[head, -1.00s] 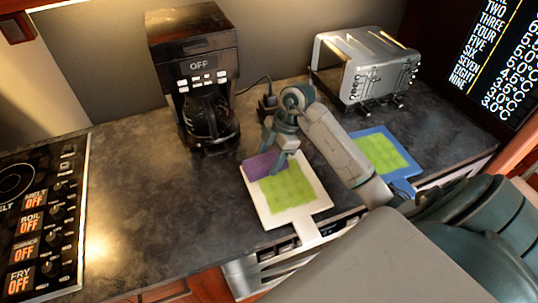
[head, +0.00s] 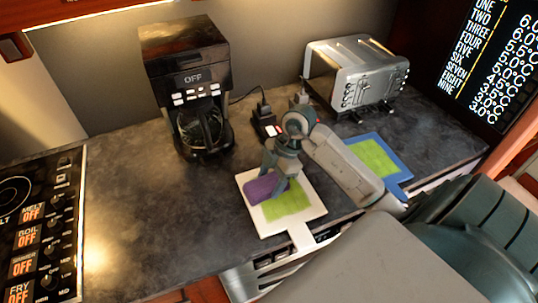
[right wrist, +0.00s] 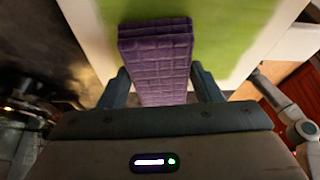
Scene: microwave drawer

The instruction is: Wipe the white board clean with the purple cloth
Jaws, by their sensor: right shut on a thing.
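The white board (head: 315,207) lies on the dark counter with its handle toward the front edge. A green patch (head: 287,206) covers much of its middle and right part. The purple cloth (head: 260,189) is at the board's left part, beside and partly against the green. My right gripper (head: 277,187) is over the board, shut on the cloth. In the right wrist view the cloth (right wrist: 158,55) shows between the two fingers, with green (right wrist: 222,35) beyond it.
A blue board (head: 397,170) with a green patch lies to the right, before the toaster (head: 355,75). A coffee maker (head: 190,90) stands behind left. A cooktop (head: 40,225) is at far left. The counter between cooktop and white board is clear.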

